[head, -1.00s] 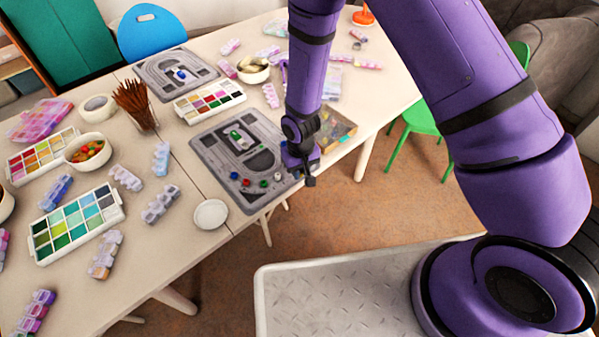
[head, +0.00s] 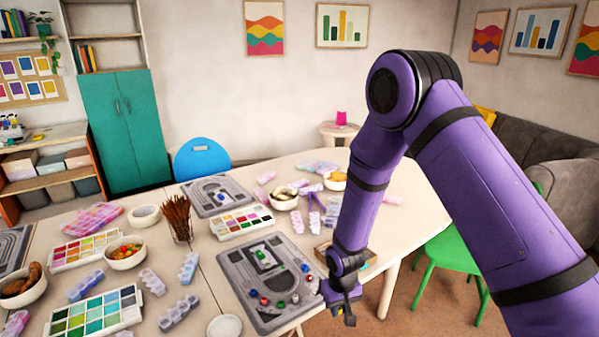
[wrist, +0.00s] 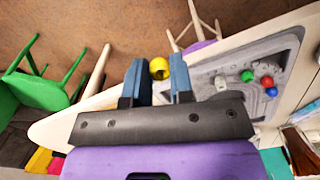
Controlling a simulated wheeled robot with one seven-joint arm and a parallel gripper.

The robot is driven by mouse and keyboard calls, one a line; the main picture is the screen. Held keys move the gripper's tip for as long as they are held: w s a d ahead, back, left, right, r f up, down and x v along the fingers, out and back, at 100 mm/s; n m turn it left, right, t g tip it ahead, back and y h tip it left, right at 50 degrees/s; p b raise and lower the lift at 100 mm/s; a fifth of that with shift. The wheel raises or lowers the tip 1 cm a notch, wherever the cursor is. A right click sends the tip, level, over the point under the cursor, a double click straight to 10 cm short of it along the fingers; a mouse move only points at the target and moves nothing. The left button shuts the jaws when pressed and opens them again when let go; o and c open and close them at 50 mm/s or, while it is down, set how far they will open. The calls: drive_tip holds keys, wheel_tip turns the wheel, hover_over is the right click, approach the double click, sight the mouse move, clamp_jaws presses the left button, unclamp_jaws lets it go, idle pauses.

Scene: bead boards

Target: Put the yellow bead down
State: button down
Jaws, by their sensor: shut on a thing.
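The yellow bead (wrist: 159,68) is between the two blue fingertips of my gripper (wrist: 158,76) in the wrist view, and the fingers are shut on it. In the head view my gripper (head: 343,302) hangs just right of the near grey bead board (head: 236,265), by the table's front edge. A bit of yellow shows at its tip. The board also shows in the wrist view (wrist: 222,68), right of the fingers. A green bead (wrist: 246,76), a red bead (wrist: 267,82) and a blue bead (wrist: 271,91) sit on it.
A small white dish (head: 224,326) is left of the near board. A second grey board (head: 230,192) lies farther back. A wooden tray (head: 322,254) is behind my gripper. Paint palettes, bowls and a cup of brown sticks (head: 178,220) crowd the table. A green chair (head: 450,258) stands at right.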

drive_tip(key=w+d+r+m, duration=0.1)
drive_tip(key=w+d+r, duration=0.2)
drive_tip(key=d, duration=0.6)
drive_tip(key=w+d+r+m, duration=0.1)
drive_tip(key=w+d+r, duration=0.3)
drive_tip(key=d, duration=0.6)
drive_tip(key=shift+w+m, duration=0.15)
drive_tip(key=shift+m, duration=0.25)
